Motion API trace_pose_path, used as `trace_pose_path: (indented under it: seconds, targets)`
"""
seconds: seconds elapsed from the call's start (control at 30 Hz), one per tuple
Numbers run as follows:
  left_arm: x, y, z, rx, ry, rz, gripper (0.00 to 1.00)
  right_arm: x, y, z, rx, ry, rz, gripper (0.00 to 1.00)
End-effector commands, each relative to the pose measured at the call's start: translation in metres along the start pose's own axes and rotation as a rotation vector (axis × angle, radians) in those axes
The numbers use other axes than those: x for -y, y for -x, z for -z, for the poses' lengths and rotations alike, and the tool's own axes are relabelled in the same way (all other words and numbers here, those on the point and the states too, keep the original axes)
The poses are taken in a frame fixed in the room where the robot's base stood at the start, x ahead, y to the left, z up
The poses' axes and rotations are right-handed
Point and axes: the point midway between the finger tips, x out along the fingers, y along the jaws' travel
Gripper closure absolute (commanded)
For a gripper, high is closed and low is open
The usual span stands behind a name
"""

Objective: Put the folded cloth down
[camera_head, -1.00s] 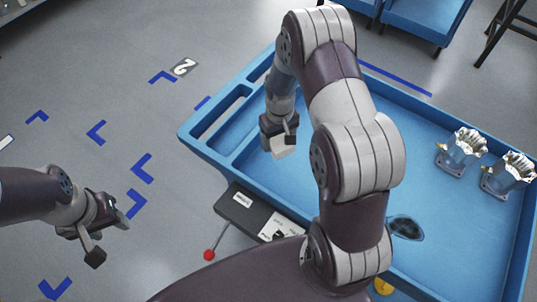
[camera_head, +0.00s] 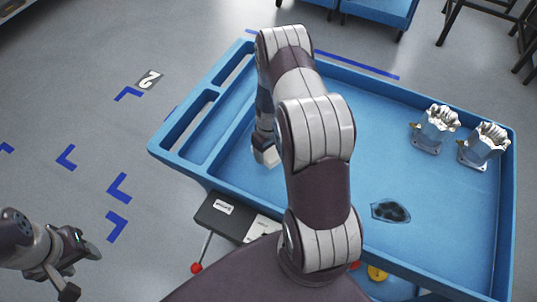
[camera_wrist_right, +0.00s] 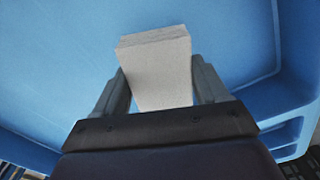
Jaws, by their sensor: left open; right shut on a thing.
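The folded cloth (camera_wrist_right: 160,72) is a pale grey-white block between the two fingers of my right gripper (camera_wrist_right: 160,95) in the right wrist view. The right gripper is shut on it. In the head view the cloth (camera_head: 268,157) shows over the left part of the blue tray cart (camera_head: 385,150); my right arm hides most of the gripper there. I cannot tell whether the cloth touches the tray floor. My left gripper (camera_head: 82,270) is open and empty at the lower left, over the grey floor, away from the cart.
Two shiny machined housings (camera_head: 436,128) (camera_head: 484,146) stand at the right of the tray. A dark patch (camera_head: 391,211) lies on the tray floor nearer the front. Long slots (camera_head: 190,130) line the tray's left side. The tray's middle right is clear.

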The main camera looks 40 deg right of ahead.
Motion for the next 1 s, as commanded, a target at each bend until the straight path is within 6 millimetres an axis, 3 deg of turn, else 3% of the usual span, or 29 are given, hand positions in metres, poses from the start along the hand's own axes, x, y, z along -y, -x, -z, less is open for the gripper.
trace_pose_path:
  seconds: [0.2, 0.6, 0.63, 0.7, 1.0]
  targets:
    - [0.000, 0.009, 0.001, 0.000, 0.000, 0.000, 0.50, 0.001, -0.035, 0.000, 0.001, -0.001, 0.001, 0.51]
    - [0.000, 0.003, 0.000, 0.000, 0.000, 0.000, 0.50, 0.000, -0.044, 0.000, 0.001, -0.001, 0.000, 0.51]
    - [0.000, 0.004, 0.000, 0.000, 0.000, 0.000, 0.50, 0.000, -0.043, 0.000, 0.000, -0.001, 0.000, 0.20]
    - [0.000, 0.004, 0.000, 0.000, 0.000, 0.000, 0.50, 0.000, -0.043, 0.000, 0.001, -0.001, 0.000, 0.01]
    - [0.000, 0.007, 0.001, 0.000, 0.000, 0.000, 0.50, 0.000, -0.040, 0.000, 0.001, -0.001, 0.000, 0.01]
